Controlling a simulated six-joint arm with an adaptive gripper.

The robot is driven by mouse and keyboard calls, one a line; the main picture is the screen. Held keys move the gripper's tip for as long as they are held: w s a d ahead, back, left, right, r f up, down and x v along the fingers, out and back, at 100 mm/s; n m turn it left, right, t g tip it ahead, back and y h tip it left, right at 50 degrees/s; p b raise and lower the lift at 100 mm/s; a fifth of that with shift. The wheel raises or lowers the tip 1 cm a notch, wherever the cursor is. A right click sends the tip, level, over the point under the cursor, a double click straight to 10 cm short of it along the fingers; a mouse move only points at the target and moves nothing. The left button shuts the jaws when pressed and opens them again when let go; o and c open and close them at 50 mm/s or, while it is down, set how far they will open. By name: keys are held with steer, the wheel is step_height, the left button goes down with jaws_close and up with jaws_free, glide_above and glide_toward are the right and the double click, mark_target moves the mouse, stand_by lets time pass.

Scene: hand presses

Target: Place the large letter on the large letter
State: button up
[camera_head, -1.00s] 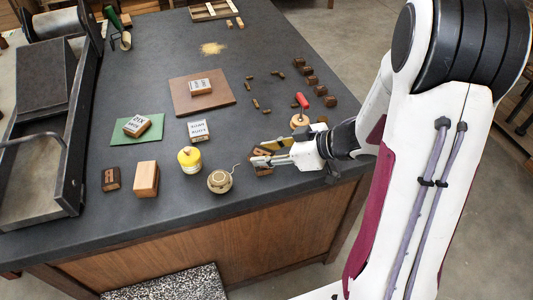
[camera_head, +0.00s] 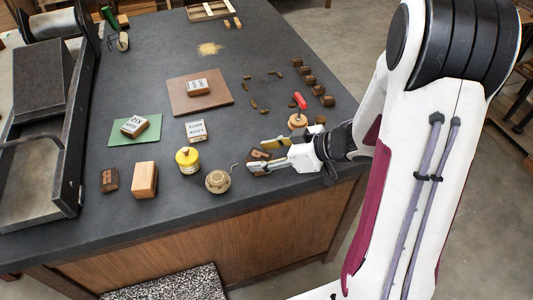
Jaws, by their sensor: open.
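One large letter block (camera_head: 259,156), dark brown with a lighter mark on its face, lies near the table's front edge, right of the twine ball. My gripper (camera_head: 261,153) is open at this block, with one finger on its far side and one on its near side, partly covering it. Whether the fingers touch it, I cannot tell. Another large letter block (camera_head: 109,180), dark brown with a light mark, stands on the table at the left, beside a plain wooden block.
The plain block (camera_head: 145,180), a yellow-topped jar (camera_head: 188,160) and the twine ball (camera_head: 218,181) stand between the two letters. A red-handled tool (camera_head: 299,112) and several small brown blocks (camera_head: 317,90) are behind my gripper. A press (camera_head: 45,130) fills the left.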

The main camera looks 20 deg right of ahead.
steer(key=shift+r, duration=0.1)
steer(key=shift+d+r, duration=0.1)
steer(key=shift+r, duration=0.05)
steer(key=v, duration=1.1)
steer(key=shift+s+d+r, duration=0.2)
steer(key=shift+s+d, duration=0.05)
steer(key=shift+w, duration=0.1)
stand_by(0.7)
